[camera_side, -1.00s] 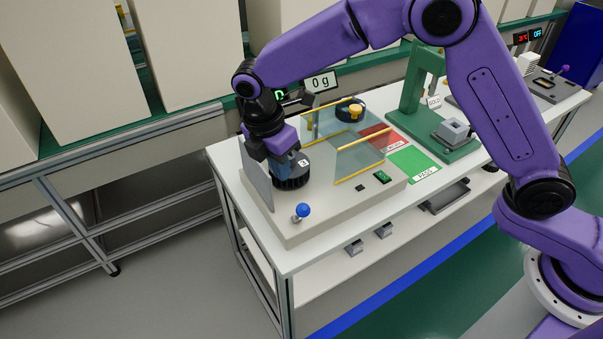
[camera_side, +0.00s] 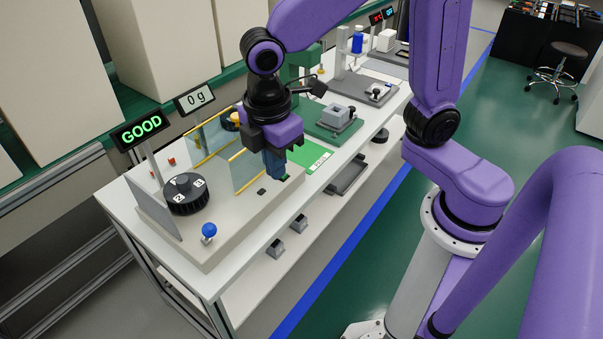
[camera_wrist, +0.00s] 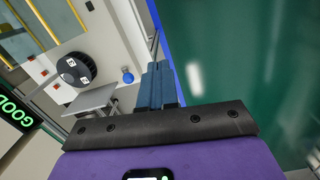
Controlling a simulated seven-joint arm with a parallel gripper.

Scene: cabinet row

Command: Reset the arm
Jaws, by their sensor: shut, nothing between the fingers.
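My gripper (camera_side: 273,168) is shut and empty, its blue fingers together and pointing down. In the side view it hangs in front of the yellow-edged glass panels, near the front edge of the bench. The shut fingers (camera_wrist: 156,82) also show in the wrist view. A black numbered dial (camera_side: 187,195) stands apart from my gripper on the beige station base, to its left. The dial (camera_wrist: 75,69) also shows in the wrist view.
The glass panels (camera_side: 247,171) stand beside my gripper. A blue-knobbed lever (camera_side: 209,231) is near the base's front corner. A GOOD display (camera_side: 141,129) and a 0 g display (camera_side: 194,98) stand behind.

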